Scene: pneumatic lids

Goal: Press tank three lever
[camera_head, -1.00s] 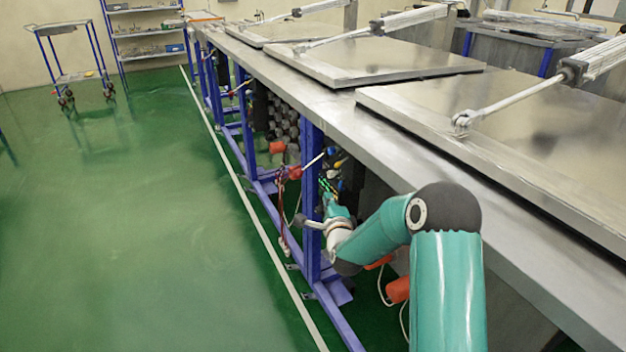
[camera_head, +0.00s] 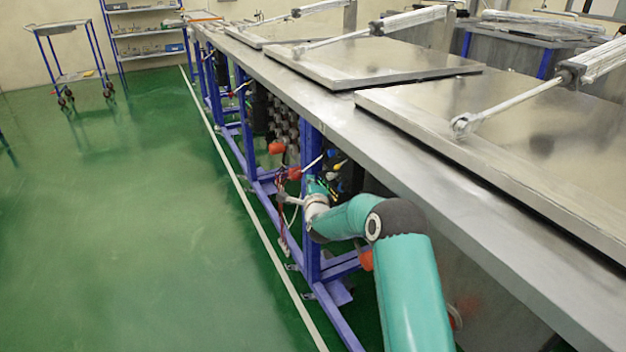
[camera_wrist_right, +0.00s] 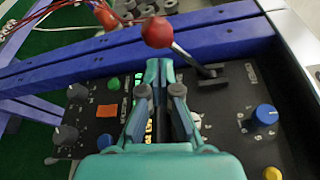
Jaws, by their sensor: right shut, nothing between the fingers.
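A lever with a red ball knob (camera_wrist_right: 157,32) and a metal rod rises from the black control panel (camera_wrist_right: 232,97) in the right wrist view. The knob also shows in the head view (camera_head: 294,173) beside a blue frame post. My right gripper (camera_wrist_right: 159,66) is shut and empty over the panel. Its tips point towards the knob, just below it in the picture; I cannot tell whether they touch. In the head view my right gripper (camera_head: 317,187) is small and partly hidden by its own wrist. My left gripper is not in view. No tank number is readable.
The panel carries a blue knob (camera_wrist_right: 265,114), an orange switch (camera_wrist_right: 108,110) and dark knobs. Blue frame beams (camera_wrist_right: 120,50) cross by the lever. The metal tabletop (camera_head: 400,170) overhangs the panel. Metal lids (camera_head: 370,60) with cylinders lie on top.

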